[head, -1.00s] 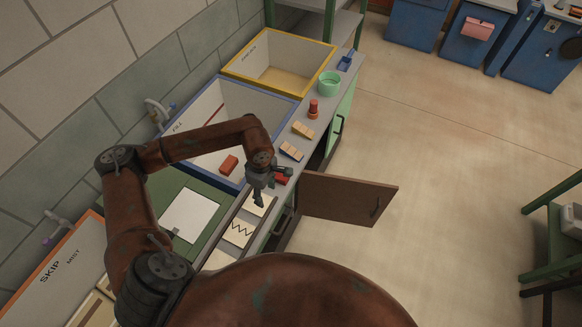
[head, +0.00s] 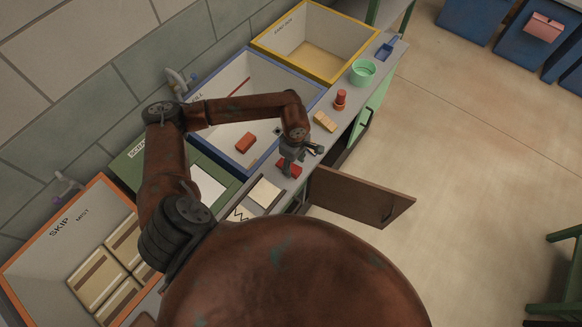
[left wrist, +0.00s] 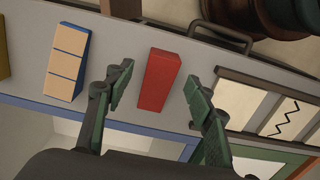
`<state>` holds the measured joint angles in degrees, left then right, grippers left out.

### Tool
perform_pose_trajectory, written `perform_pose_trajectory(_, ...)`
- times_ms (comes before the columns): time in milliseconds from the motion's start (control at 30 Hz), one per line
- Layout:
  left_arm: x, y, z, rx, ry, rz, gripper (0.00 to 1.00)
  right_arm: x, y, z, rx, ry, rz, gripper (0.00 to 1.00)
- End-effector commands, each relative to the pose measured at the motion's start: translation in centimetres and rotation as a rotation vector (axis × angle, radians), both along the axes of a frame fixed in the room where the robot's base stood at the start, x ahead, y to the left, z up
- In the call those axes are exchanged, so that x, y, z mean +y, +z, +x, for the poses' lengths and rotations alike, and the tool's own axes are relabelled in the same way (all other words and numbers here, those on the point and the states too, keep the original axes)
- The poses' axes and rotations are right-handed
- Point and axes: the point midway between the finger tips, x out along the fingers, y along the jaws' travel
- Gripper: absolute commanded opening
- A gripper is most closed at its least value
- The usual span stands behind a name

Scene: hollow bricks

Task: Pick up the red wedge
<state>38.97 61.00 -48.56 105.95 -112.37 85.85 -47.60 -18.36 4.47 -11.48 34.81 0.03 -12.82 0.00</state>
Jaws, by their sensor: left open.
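The red wedge (left wrist: 159,80) lies on the grey counter top in the left wrist view. In the head view it (head: 295,171) is partly covered by my left gripper (head: 286,172). In the left wrist view my left gripper (left wrist: 158,76) is open, with one finger on each side of the wedge in the picture and gaps between. I cannot tell the height of the fingertips over the counter. My right gripper is not in view.
A wooden block (head: 325,121), a red peg-like piece (head: 340,99) and a green bowl (head: 362,72) stand farther along. A blue-rimmed bin (head: 226,164) holds a red brick (head: 246,143). A cabinet door (head: 360,196) hangs open.

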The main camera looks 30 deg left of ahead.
Motion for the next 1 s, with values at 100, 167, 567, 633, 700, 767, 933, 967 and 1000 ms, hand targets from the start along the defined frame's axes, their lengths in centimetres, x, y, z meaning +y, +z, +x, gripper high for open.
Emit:
perform_pose_trajectory(100,-0.1,-1.8,0.0,0.003,0.001,-0.001,0.49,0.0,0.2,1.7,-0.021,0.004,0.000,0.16)
perform_pose_trajectory(167,-0.1,-2.4,0.0,0.002,0.000,-0.001,0.49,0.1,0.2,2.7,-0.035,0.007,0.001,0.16)
perform_pose_trajectory(567,0.0,-2.6,0.1,0.000,-0.001,0.000,0.38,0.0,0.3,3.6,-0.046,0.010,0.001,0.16)
perform_pose_trajectory(633,-0.1,-2.6,0.1,0.000,0.000,0.000,0.33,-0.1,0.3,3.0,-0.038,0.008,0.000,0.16)
perform_pose_trajectory(700,-0.1,-2.6,0.1,0.000,0.000,0.000,0.28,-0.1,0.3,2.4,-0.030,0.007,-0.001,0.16)
perform_pose_trajectory(767,-0.1,-2.6,0.1,0.000,0.000,0.000,0.24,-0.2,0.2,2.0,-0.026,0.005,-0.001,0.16)
perform_pose_trajectory(933,0.0,-2.6,0.1,0.000,0.000,0.000,0.12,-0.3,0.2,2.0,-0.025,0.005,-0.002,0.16)
perform_pose_trajectory(967,-0.1,-2.6,0.1,0.000,0.000,0.000,0.10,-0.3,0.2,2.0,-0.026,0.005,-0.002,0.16)
perform_pose_trajectory(1000,-0.1,-2.6,0.1,0.000,0.000,0.000,0.07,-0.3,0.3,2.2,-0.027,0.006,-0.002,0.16)
